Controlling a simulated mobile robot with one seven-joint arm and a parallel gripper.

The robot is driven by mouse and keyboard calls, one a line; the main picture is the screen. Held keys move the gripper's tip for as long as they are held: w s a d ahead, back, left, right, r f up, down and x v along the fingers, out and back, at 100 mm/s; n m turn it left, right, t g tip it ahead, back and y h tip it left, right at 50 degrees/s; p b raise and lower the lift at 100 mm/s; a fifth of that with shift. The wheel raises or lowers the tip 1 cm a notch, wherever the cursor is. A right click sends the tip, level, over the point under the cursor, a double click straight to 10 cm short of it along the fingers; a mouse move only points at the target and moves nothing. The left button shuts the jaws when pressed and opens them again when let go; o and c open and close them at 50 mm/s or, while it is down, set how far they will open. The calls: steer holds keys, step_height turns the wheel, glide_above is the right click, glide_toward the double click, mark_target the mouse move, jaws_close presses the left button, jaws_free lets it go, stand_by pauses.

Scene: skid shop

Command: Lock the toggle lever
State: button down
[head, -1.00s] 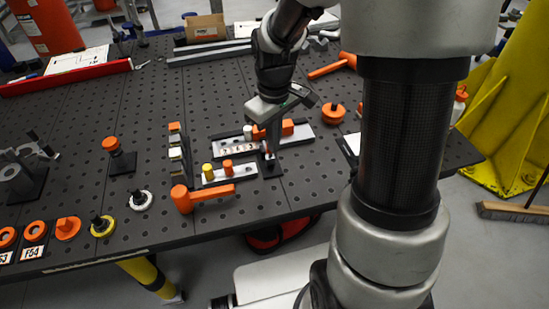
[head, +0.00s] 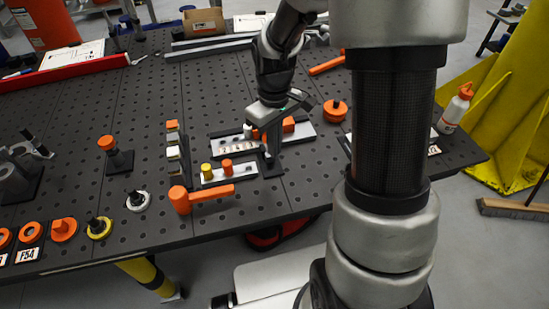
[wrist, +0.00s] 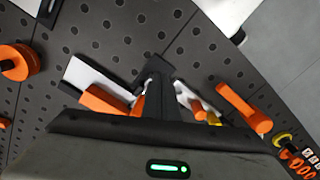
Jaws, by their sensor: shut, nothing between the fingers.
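My gripper (head: 271,150) points down, shut and empty, at a small black base (head: 272,168) near the table's front. In the wrist view my gripper (wrist: 158,88) covers what lies under it. Beside it is a light plate (head: 237,179) with a yellow knob (head: 206,170) and an orange knob (head: 227,165). Behind is another light plate (head: 303,131) with an orange block (head: 289,124). I cannot tell clearly which part is the toggle lever; contact with my fingertips is unclear.
An orange mallet-shaped piece (head: 208,196) lies at the front edge. A post with an orange cap (head: 107,143) and dark clamps (head: 22,165) stand left. An orange knob (head: 335,110) and a bottle (head: 455,108) are right. The perforated table (head: 75,115) has free room at left.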

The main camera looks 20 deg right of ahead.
step_height(320, 180, up, 8)
steer(key=s+p, duration=0.1)
steer(key=p, duration=0.4)
steer(key=shift+a+f+p, duration=0.15)
steer(key=shift+a+p, duration=0.1)
steer(key=shift+p, duration=0.1)
stand_by(0.5)
steer(key=s+r+m+t, duration=0.5)
steer(key=s+r, duration=0.9)
steer(key=r, duration=0.4)
steer(key=shift+s+r+m+t, duration=0.3)
steer(key=shift+s+m+t, duration=0.1)
steer(key=shift+m, duration=0.1)
